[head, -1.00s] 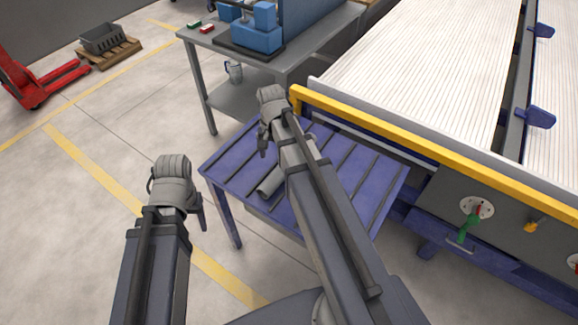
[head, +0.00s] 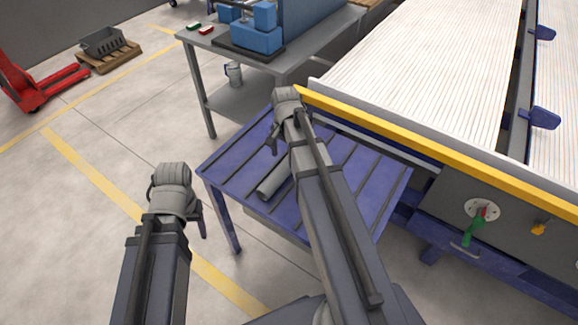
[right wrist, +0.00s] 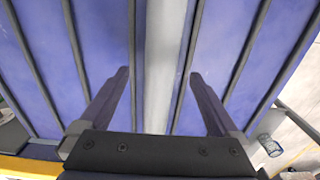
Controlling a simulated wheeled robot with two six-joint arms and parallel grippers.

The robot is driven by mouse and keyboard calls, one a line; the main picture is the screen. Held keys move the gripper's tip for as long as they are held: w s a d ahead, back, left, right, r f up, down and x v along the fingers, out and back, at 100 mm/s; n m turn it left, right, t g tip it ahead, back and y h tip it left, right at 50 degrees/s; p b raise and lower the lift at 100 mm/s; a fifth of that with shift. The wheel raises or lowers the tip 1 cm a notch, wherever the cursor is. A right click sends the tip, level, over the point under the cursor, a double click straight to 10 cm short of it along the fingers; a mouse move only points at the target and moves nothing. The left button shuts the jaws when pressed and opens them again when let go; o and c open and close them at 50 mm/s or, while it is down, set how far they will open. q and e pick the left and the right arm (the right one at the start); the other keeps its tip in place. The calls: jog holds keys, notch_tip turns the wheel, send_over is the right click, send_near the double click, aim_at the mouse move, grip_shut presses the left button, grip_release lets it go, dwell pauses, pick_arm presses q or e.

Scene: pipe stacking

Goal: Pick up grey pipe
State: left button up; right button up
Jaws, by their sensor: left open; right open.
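The grey pipe (head: 271,188) lies on the blue slatted table, partly hidden behind my right arm in the head view. In the right wrist view the pipe (right wrist: 165,45) runs lengthwise between the two fingers of my right gripper (right wrist: 160,75). Those fingers are apart, one on each side of the pipe, with gaps. I cannot tell how high they are above it. In the head view my right gripper (head: 275,141) is over the table's far part. My left gripper (head: 203,222) is open and empty, left of the table, its fingers mostly hidden.
The blue table (head: 228,170) has raised dark strips. A yellow rail (head: 400,135) edges the large conveyor bed (head: 420,75) on the right. A grey workbench (head: 205,45) with blue equipment stands behind. The floor at left is open, with a red pallet jack (head: 30,85) further off.

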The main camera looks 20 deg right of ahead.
aim_at(286, 163)
notch_tip(286, 163, down, 5)
jog(key=b, duration=0.4)
jog(key=shift+r, duration=0.1)
grip_shut()
dwell(0.6)
